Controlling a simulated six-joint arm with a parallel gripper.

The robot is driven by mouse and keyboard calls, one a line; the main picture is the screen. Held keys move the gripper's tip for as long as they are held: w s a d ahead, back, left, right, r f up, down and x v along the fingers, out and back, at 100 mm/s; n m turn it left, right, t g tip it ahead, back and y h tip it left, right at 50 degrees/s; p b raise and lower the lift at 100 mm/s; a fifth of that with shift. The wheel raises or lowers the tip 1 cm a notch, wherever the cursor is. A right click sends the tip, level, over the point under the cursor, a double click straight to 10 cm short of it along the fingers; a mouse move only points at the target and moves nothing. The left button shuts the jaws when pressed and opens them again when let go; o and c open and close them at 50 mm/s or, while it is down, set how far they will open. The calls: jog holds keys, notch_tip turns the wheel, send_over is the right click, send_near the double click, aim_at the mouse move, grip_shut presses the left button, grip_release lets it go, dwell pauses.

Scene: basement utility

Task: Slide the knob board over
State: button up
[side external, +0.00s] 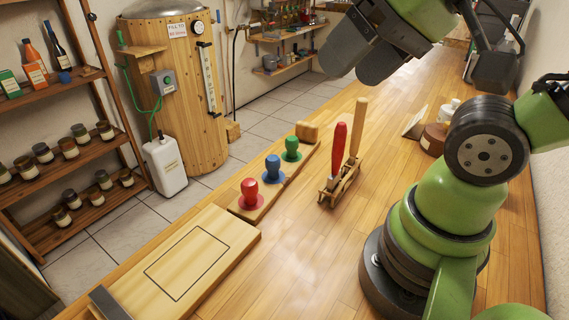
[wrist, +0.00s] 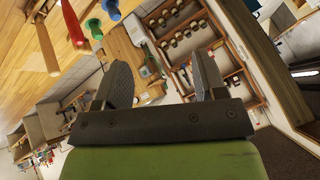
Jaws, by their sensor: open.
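The knob board (side external: 267,197) is a narrow wooden strip on the bench near its left edge, bearing a red knob (side external: 250,190), a blue knob (side external: 272,167) and a green knob (side external: 291,149). In the wrist view the blue knob (wrist: 94,28) and green knob (wrist: 112,10) show at the upper left. My gripper (side external: 358,62) is open and empty, raised well above the bench, beyond and to the right of the board. Its two fingers (wrist: 163,80) stand apart in the wrist view.
A pale board with a black rectangle outline (side external: 190,262) lies at the near end of the knob board. A wooden rack (side external: 338,187) with upright red and tan handles stands to its right. Bench between is clear.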

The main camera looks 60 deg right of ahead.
dwell(0.3)
jog(key=shift+c, duration=0.9)
jog(key=w+d+f+m+g+h, duration=0.2)
jog(key=w+d+m+g, duration=0.1)
jog(key=w+d+m, duration=1.05)
jog(key=w+d+f+m, duration=0.2)
jog(key=d+f+m, duration=0.2)
jog(key=f+m, duration=0.1)
jog(key=w+d+f+m+g, duration=0.1)
jog(key=d+f+m, duration=0.4)
jog(key=f+m, duration=0.1)
jog(key=w+d+f+m+g, duration=0.1)
jog(key=w+d+f+m, duration=0.1)
jog(key=d+f+m, duration=0.2)
jog(key=shift+w+d+f+m, duration=0.2)
jog(key=shift+f+m, duration=0.15)
jog(key=shift+m, duration=0.25)
jog(key=shift+w+d+f+m, duration=0.15)
jog(key=shift+f+m, duration=0.15)
jog(key=shift+m, duration=0.25)
jog(key=shift+f, duration=0.15)
